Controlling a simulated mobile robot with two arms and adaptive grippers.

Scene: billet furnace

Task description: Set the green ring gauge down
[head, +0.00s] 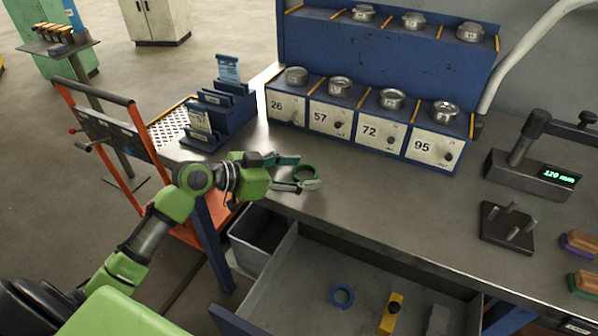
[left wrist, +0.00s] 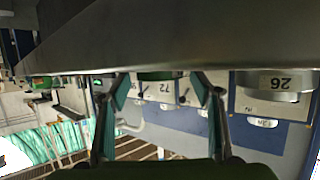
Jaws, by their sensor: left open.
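The green ring gauge (head: 306,172) is on the grey workbench top (head: 345,205), in front of the numbered blocks. My left gripper (head: 297,173) is low over the bench, its two fingers open and spread on either side of the ring. In the left wrist view, which is upside down, the ring (left wrist: 156,76) shows as a green strip against the bench surface, between the two fingers and apart from both. My right gripper is in neither view.
A blue rack (head: 385,45) with blocks marked 26, 57, 72 and 95 stands behind. An open drawer (head: 262,285) below holds a blue ring (head: 341,296) and a yellow piece (head: 391,313). A gauge stand (head: 530,172) reading 120 mm is at right. The bench middle is clear.

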